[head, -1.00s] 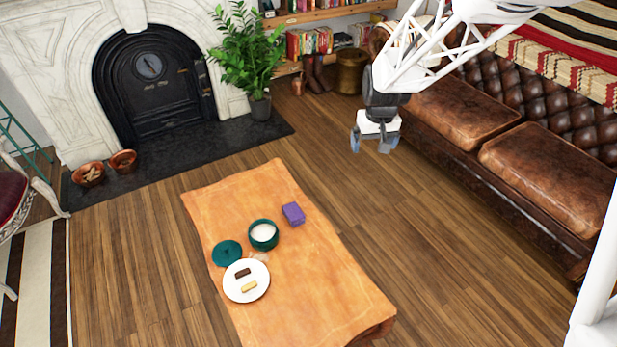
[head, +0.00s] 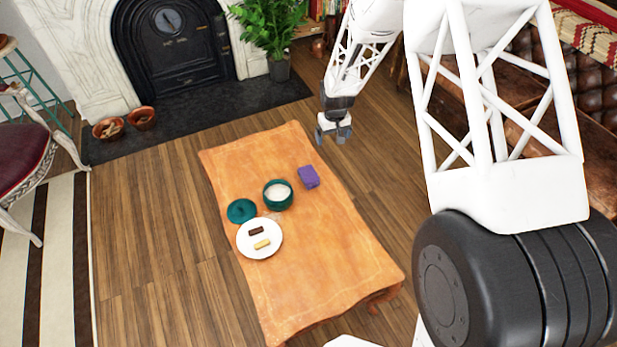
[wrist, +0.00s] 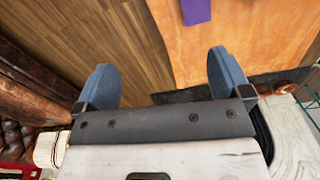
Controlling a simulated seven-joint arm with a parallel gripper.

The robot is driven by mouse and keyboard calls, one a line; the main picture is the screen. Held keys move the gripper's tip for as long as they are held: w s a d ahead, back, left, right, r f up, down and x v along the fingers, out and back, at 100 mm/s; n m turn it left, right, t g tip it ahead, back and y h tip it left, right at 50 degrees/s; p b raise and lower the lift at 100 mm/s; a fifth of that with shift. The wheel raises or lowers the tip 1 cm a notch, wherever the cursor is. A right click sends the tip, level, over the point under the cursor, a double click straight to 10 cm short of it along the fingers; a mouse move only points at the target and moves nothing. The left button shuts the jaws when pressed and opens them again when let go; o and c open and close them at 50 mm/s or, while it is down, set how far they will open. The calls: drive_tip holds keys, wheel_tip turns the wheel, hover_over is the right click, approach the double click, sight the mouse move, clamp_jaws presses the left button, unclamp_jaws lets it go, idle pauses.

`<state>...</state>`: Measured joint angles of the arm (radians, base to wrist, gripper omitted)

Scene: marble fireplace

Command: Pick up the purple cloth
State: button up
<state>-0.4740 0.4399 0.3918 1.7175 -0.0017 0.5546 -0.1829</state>
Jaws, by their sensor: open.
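The purple cloth (head: 309,177) is a small folded block lying on the orange-brown wooden table (head: 330,260), near its right edge. It also shows in the wrist view (wrist: 196,11), cut off by the top edge. My gripper (head: 334,134) is open and empty, above and beyond the cloth, near the table's far right corner. In the wrist view its two blue-grey fingers (wrist: 165,85) are wide apart with wooden floor and the table's edge below them. The gripper and cloth are apart.
Left of the cloth stand a green jar (head: 278,195) with white contents, a green lid (head: 241,211) and a white plate (head: 260,247) with two small bars. A fireplace (head: 170,40), potted plant (head: 270,35) and leather sofa (head: 592,140) surround the table.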

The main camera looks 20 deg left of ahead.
drive_tip(key=n, duration=0.1)
hover_over(308, 174)
drive_tip(key=f, duration=1.5)
drive_tip(key=shift+w+f, duration=0.3)
drive_tip(key=shift+f, duration=1.3)
drive_tip(key=shift+s+f, duration=0.15)
drive_tip(key=shift+f, duration=2.45)
drive_tip(key=c, duration=1.1)
drive_tip(key=shift+o, duration=0.2)
